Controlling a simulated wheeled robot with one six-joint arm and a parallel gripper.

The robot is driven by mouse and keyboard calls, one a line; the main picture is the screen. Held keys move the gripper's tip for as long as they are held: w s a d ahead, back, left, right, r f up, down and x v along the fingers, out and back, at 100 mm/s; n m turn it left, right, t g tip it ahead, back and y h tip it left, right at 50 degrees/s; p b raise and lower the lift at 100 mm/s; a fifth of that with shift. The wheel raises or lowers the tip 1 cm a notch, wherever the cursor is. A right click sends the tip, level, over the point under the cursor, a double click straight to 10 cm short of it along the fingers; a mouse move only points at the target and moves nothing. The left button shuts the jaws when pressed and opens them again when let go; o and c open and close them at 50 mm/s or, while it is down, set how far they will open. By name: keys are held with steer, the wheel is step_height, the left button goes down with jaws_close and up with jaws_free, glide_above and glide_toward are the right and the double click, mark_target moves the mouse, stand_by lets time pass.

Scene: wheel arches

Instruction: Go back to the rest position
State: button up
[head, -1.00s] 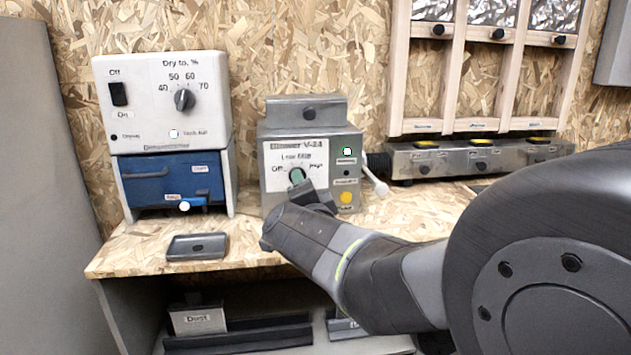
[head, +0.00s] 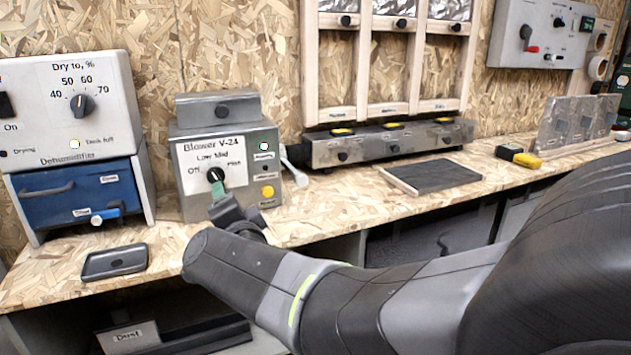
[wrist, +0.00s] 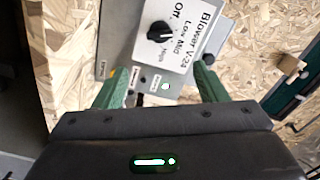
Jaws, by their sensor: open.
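The grey Blower V-24 box (head: 185,140) stands on the wooden bench in the head view. Its black knob (head: 217,175) sits on a white dial plate; the knob shows clearly in the wrist view (wrist: 161,32), and I cannot tell its exact setting. My gripper (head: 226,200) is just in front of and below the knob. In the wrist view, its two green fingers (wrist: 160,86) are spread apart with nothing between them, and the knob lies beyond their tips. My arm reaches in from the right.
A dehumidifier (head: 75,105) with a blue tank (head: 75,192) stands at left. A dark grey tray (head: 114,262) lies near the bench's front edge. A metal valve row (head: 390,142), a dark panel (head: 433,176) and a yellow-black block (head: 518,155) are to the right.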

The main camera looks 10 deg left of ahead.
mark_target(220, 179)
steer(key=b+x, duration=0.3)
steer(key=x, duration=1)
steer(key=shift+a, duration=0.15)
steer(key=shift+r, duration=0.1)
